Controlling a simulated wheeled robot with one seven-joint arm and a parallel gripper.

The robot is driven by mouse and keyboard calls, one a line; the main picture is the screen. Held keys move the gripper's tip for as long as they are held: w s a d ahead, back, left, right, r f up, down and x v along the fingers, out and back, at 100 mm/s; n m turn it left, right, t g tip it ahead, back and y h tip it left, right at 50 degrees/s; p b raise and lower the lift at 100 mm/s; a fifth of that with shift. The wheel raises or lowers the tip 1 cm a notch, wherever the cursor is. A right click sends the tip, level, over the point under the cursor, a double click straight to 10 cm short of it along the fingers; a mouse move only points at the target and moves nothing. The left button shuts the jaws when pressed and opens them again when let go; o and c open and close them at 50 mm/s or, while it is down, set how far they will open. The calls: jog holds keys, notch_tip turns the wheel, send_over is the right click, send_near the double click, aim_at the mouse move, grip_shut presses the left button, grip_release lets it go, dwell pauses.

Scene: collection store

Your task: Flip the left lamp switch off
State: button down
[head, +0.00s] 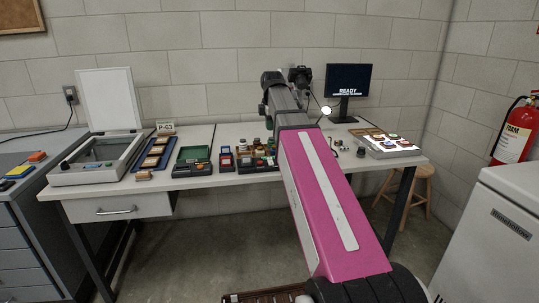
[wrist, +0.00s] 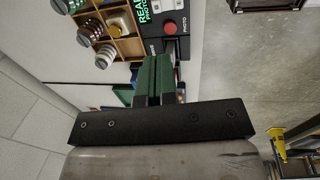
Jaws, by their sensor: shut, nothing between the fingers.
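My gripper (wrist: 153,66) shows in the wrist view with its two green fingers together and nothing between them. The fingertips are near the edge of a dark control panel (wrist: 172,8), which has a red button (wrist: 170,27) and a lit green READY PHOTO display (wrist: 147,12). I cannot pick out the left lamp switch in either view. In the head view one round lit lamp (head: 327,110) glows just right of my arm. My arm covers the middle of the bench there, and my gripper's fingers cannot be made out.
A wooden compartment tray (wrist: 124,47) with several jars lies beside the fingers. On the bench (head: 225,181) stand a scanner (head: 100,172) with its lid up, a green box (head: 193,158), a monitor (head: 349,80) and a bright light panel (head: 408,152). A white cabinet (head: 490,245) stands at right.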

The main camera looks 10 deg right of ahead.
aim_at(270, 159)
jog(key=shift+f, duration=0.15)
jog(key=f, duration=0.4)
jog(key=w+f, duration=0.1)
jog(key=f, duration=0.4)
jog(key=w+f, duration=0.1)
jog(key=f, duration=0.3)
jog(key=shift+f, duration=0.3)
jog(key=shift+w+f, duration=0.1)
jog(key=shift+f, duration=0.15)
dwell(0.3)
